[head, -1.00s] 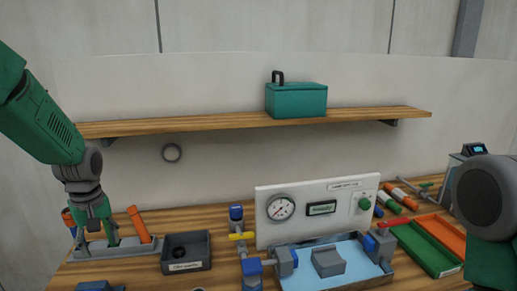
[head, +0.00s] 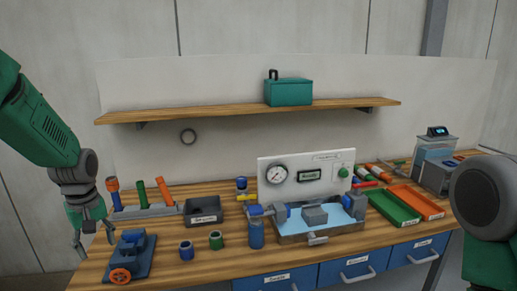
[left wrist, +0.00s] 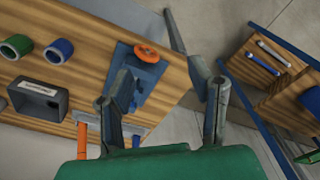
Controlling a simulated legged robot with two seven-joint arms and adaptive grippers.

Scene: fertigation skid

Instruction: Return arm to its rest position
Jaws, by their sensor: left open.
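My left gripper (head: 94,238) hangs at the left end of the bench in the head view, pointing down, open and empty. Its two spread fingers (left wrist: 190,65) also show in the left wrist view, with the bench edge and the floor beyond them. The blue vise-like device with an orange wheel (head: 128,258) stands just right of the gripper, apart from it as far as I can tell. My right arm shows only as a grey joint and green link at the right edge; its gripper is out of view.
The wooden bench (head: 225,268) holds a rack (head: 150,212) of upright tools, a dark bin (head: 203,212), blue and green rings, a gauge panel (head: 305,173) over a blue tray, and green and orange trays (head: 415,200). A shelf (head: 220,112) carries a green box (head: 289,92). Floor is free left of the bench.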

